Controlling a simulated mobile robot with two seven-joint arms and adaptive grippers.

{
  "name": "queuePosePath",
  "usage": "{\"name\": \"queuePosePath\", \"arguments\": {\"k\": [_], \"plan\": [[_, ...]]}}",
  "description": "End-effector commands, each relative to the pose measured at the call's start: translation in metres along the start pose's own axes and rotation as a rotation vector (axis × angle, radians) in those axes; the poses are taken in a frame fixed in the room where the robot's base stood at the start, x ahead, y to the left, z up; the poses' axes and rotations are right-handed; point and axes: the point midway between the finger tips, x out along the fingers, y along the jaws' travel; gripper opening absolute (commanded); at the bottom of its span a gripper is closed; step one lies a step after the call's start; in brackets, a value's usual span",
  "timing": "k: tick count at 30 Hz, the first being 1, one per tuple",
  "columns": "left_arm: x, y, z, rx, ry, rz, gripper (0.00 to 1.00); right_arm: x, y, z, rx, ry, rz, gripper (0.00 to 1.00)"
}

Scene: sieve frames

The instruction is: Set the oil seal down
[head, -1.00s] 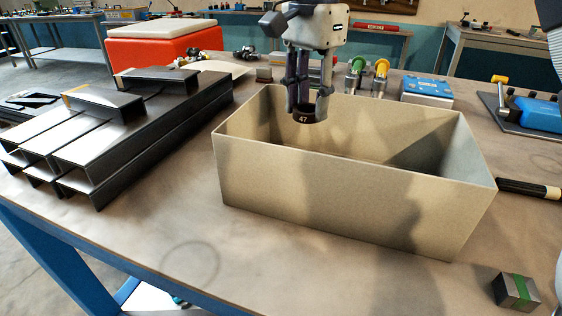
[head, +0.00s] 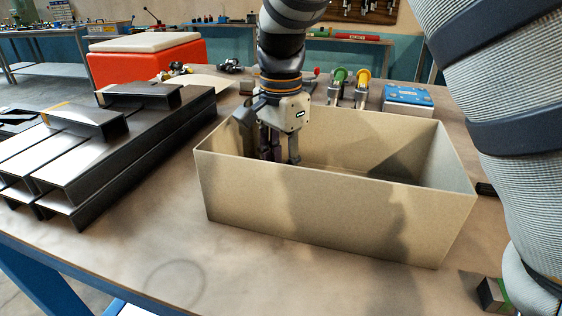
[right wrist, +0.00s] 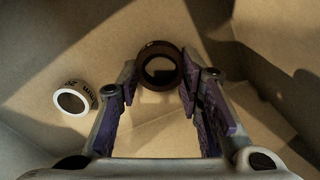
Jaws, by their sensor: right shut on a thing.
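My right gripper (head: 280,158) is down inside the beige open box (head: 330,218), near its left end. In the right wrist view, the right gripper (right wrist: 160,85) is shut on the oil seal, a dark brown ring (right wrist: 146,52), held between the fingertips. The ring is close to the bare box floor; I cannot tell whether it touches it. In the head view the ring is hidden by the fingers and the box's front wall. My left gripper is not in view.
A white ring with dark lettering (right wrist: 73,98) lies in the box, left of my fingers. Stacked dark metal channels (head: 110,150) stand left of the box. A blue case (head: 409,99) and yellow and green-topped parts (head: 350,85) stand behind it. A green-striped block (head: 493,296) is front right.

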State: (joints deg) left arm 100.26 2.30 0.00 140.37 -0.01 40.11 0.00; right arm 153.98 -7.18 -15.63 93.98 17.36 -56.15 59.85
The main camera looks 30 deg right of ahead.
Motion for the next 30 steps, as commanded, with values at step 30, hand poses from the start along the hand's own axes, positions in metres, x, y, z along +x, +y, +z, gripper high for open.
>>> {"name": "queuePosePath", "arguments": {"k": [30], "plan": [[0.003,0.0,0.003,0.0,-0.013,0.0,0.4,-0.118,0.0,0.0,-0.001,0.0,0.001,0.53]]}}
